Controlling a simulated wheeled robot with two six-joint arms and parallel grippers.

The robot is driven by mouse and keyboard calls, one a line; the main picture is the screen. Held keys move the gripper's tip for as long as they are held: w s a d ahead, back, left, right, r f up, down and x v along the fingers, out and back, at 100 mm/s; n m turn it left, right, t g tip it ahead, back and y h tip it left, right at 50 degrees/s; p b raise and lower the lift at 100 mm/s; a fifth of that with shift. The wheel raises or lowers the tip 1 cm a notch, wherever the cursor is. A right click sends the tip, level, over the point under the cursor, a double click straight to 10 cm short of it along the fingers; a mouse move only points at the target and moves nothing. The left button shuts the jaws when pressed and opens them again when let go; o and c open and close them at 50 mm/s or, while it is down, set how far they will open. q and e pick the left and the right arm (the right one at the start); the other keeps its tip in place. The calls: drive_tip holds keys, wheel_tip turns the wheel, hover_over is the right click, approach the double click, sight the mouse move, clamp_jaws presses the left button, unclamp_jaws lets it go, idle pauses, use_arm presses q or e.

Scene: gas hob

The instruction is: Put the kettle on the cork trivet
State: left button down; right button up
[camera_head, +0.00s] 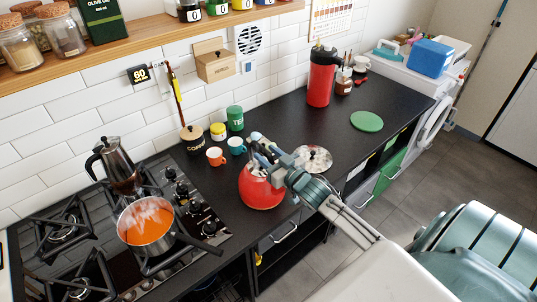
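The red kettle (262,194) is at the front of the dark worktop, just right of the hob. My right gripper (260,158) is at the top of the kettle, by its handle, and hides part of it. Whether its fingers are closed on the handle cannot be told. I cannot make out a cork-coloured trivet. A flat round green disc (367,121) lies bare on the worktop farther right; its material is unclear. My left gripper is out of view.
A steel lid (313,159) lies beyond my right wrist. Orange (216,157) and blue (236,146) cups stand behind the kettle. A red flask (320,78) stands left of the green disc. The hob holds a moka pot (118,166) and a saucepan of red food (145,222).

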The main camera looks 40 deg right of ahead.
idle(0.3)
drive_tip(key=shift+s+f, duration=0.1)
drive_tip(key=shift+s, duration=0.15)
drive_tip(key=s+b, duration=0.2)
drive_tip(key=s, duration=0.1)
drive_tip(key=s+b, duration=0.2)
drive_tip(key=s, duration=0.1)
drive_tip(key=s+b, duration=0.2)
drive_tip(key=s, duration=0.1)
drive_tip(key=shift+s+d, duration=0.15)
drive_tip(key=shift+d, duration=0.25)
drive_tip(key=shift+s+b, duration=0.45)
drive_tip(key=shift+s, duration=0.6)
drive_tip(key=shift+d, duration=0.15)
